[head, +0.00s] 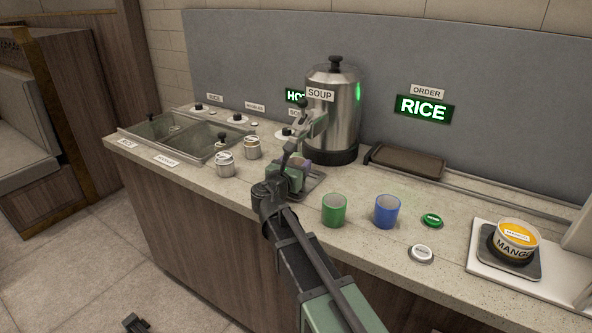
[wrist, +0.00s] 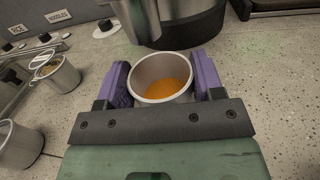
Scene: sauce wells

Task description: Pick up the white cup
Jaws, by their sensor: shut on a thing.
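A pale, whitish-grey cup (wrist: 157,66) with orange liquid inside is between the purple fingers of my gripper (wrist: 161,80) in the wrist view. The fingers are shut on its two sides, and the cup looks upright. In the head view my gripper (head: 300,165) is just in front of the soup urn (head: 332,120), and the arm mostly hides the cup. I cannot tell whether the cup's base touches the surface below. A green cup (head: 334,212) and a blue cup (head: 387,213) stand apart on the counter to the right.
Two metal pots (head: 225,166) (head: 252,149) stand left of my gripper, beside sunken wells (head: 158,150). The urn's dark base (wrist: 190,30) is close beyond the cup. A green button (head: 432,219), a white button (head: 421,254) and a mango tub (head: 515,239) are to the right.

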